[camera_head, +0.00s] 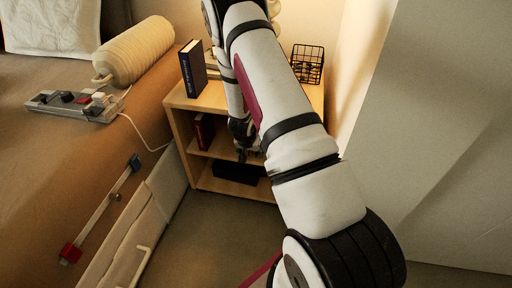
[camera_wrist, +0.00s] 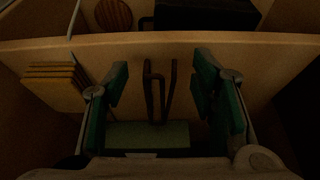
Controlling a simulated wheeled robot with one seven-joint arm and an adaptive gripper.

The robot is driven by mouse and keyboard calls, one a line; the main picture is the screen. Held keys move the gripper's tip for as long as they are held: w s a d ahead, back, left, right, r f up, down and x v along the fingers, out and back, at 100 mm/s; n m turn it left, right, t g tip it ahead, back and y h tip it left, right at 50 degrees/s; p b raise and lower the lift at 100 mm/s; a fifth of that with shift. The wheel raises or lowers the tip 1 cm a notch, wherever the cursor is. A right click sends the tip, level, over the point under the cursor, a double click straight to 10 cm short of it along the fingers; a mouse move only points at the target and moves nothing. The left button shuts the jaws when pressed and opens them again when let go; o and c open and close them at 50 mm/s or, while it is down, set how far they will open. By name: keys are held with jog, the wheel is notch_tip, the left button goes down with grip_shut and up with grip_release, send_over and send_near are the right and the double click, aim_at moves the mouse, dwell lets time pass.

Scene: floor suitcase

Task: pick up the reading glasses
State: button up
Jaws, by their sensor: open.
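In the wrist view, a thin dark bent frame (camera_wrist: 158,92), which looks like the reading glasses, stands out against a pale wooden board. Its long thin arms lie between the two green-padded fingers of my gripper (camera_wrist: 160,88). My gripper is open, with a gap to the frame on both sides. I cannot tell how far the frame is in depth. In the head view my gripper (camera_head: 243,152) is at the wooden shelf unit (camera_head: 178,130), partly hidden by my arm, and the glasses cannot be made out there.
Wrist view: a stack of square wooden pieces (camera_wrist: 55,82) at left, a round wooden piece (camera_wrist: 113,15), a black box (camera_wrist: 205,13) and a dull green block (camera_wrist: 147,136). Head view: upright dark book (camera_head: 192,68), red book (camera_head: 203,131), wire basket (camera_head: 308,64); the bed crowds the left.

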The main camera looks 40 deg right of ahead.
jog(key=shift+w+d+f, duration=0.15)
jog(key=shift+d+f, duration=0.1)
jog(key=shift+f, duration=0.35)
jog(key=c, duration=1.1)
jog(key=shift+r, duration=0.15)
